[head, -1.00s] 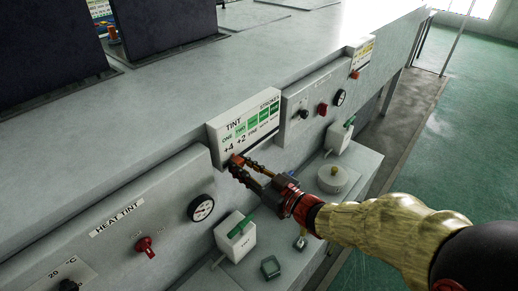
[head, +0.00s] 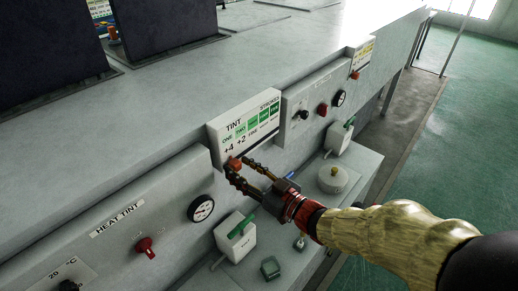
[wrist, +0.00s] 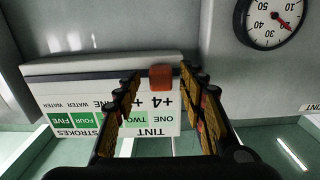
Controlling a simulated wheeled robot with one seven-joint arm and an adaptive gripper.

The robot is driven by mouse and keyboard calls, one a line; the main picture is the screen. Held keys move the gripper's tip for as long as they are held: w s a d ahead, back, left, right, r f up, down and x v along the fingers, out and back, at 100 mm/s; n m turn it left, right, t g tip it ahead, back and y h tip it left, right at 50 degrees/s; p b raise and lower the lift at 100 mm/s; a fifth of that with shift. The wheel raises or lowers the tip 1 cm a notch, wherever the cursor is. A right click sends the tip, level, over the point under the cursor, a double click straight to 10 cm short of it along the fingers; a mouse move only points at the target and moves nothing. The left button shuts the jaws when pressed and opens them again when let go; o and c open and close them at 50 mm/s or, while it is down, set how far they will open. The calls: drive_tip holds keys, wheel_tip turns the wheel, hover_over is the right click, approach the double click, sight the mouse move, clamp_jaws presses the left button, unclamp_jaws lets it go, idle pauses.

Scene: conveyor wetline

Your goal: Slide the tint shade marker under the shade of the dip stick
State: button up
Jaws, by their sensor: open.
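The TINT board (head: 244,123) on the front of the line shows shades from ONE to FIVE, the later ones in deeper green. The tint shade marker (head: 234,163), a small orange-red block, sits at the board's lower edge by the +4 under ONE. My gripper (head: 241,167) is open at the marker. In the wrist view the board is upside down, and the marker (wrist: 161,77) shows between the spread fingers, with a gap on each side. I cannot clearly make out a dip stick or its shade.
A white box with a green lever (head: 236,238) and a small green block (head: 270,267) are below. A round lidded pot (head: 333,179) stands on the shelf at right. A gauge (head: 201,208) and red knob (head: 145,247) are on the HEAT TINT panel.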

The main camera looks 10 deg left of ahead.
drive_tip(key=p+v, duration=0.1)
drive_tip(key=v, duration=0.5)
idle(0.6)
